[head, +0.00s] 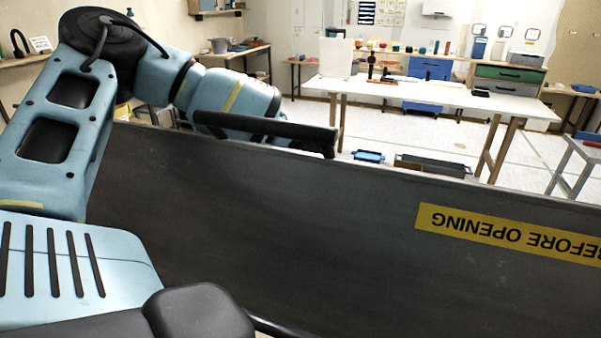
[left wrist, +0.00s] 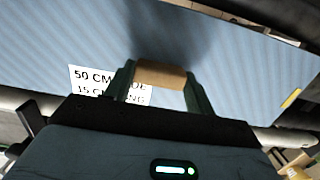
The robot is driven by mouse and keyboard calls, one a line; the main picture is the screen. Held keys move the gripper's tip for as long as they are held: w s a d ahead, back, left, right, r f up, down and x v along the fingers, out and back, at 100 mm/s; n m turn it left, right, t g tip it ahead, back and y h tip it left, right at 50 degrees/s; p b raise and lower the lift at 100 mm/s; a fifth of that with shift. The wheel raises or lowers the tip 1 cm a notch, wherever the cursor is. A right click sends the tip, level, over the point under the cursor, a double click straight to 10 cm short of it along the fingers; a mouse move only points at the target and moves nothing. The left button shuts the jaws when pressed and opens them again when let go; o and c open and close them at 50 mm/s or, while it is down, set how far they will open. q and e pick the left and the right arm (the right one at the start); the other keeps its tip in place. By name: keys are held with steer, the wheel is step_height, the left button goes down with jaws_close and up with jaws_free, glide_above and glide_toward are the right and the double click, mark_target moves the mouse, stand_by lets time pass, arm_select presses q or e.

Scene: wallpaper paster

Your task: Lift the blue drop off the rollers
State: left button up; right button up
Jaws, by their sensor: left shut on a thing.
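The blue drop (left wrist: 235,65) is a pale blue, finely ribbed sheet that fills the middle of the left wrist view. A white label (left wrist: 92,80) with black print starting "50 CM" lies on it, partly covered by my gripper. My left gripper (left wrist: 160,75) is shut on a tan piece (left wrist: 161,73) that spans its two dark green fingers over the sheet. I cannot tell how the tan piece joins the sheet. A grey roller-like bar (left wrist: 282,137) shows beyond the sheet's lower right edge. In the head view the left gripper is hidden behind a dark panel, and the drop is hidden too.
The large dark panel (head: 330,240), with an upside-down yellow "BEFORE OPENING" label (head: 520,234), stands close in front. A dark bar (head: 265,130) runs along its top.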

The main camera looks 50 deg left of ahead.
arm_select(q)
step_height(320, 180, up, 27)
steer(key=p, duration=0.2)
steer(key=shift+f, duration=0.2)
steer(key=shift+r, duration=0.15)
